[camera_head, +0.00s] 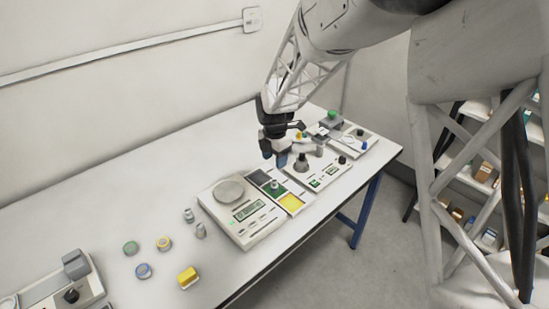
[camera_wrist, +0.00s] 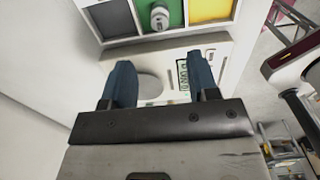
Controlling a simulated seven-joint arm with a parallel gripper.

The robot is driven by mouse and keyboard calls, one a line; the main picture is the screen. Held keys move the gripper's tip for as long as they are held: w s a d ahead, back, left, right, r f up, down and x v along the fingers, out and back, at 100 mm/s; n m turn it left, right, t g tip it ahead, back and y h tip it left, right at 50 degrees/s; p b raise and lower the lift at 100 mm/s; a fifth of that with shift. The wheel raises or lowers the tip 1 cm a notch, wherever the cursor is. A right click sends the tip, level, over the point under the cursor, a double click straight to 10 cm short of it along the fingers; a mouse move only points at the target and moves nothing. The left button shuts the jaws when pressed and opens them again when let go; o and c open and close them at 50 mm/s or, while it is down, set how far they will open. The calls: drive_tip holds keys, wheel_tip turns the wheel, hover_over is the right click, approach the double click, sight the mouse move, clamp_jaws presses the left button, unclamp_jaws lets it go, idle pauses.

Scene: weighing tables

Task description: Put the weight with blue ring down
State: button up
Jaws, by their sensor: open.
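My gripper (camera_head: 274,160) is open and empty, high above the table, its two blue fingers apart. In the wrist view my gripper (camera_wrist: 162,78) hangs over a white scale with a round pan (camera_wrist: 150,86). A small grey weight (camera_wrist: 159,17) stands upright on the green field of the three-colour tray (camera_wrist: 119,22). It also shows in the head view (camera_head: 274,184). I cannot make out a blue ring on it. The left scale (camera_head: 240,212) has a bare pan. Two small grey weights (camera_head: 189,215) (camera_head: 200,231) stand left of it.
Round pieces with green (camera_head: 130,248), yellow (camera_head: 163,243) and blue (camera_head: 144,270) tops and a yellow block (camera_head: 188,277) lie at left.

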idle(0.3)
drive_tip(key=s+d+r+m+t, duration=0.1)
drive_tip(key=s+d+r+m, duration=1.35)
drive_tip(key=s, duration=0.25)
drive_tip(key=s+d+r+m, duration=0.1)
drive_tip(key=s+d+m, duration=0.2)
drive_tip(key=s+m, duration=0.3)
drive_tip(key=s+d+r+m+t, duration=0.1)
drive_tip(key=s+d+m, duration=0.3)
drive_tip(key=s, duration=1.1)
drive_tip(key=r+m, duration=0.1)
drive_tip(key=m, duration=0.1)
drive_tip(key=shift+r+m+t, duration=0.15)
drive_tip(key=shift+m+t, duration=0.15)
drive_tip(key=shift+m, duration=0.05)
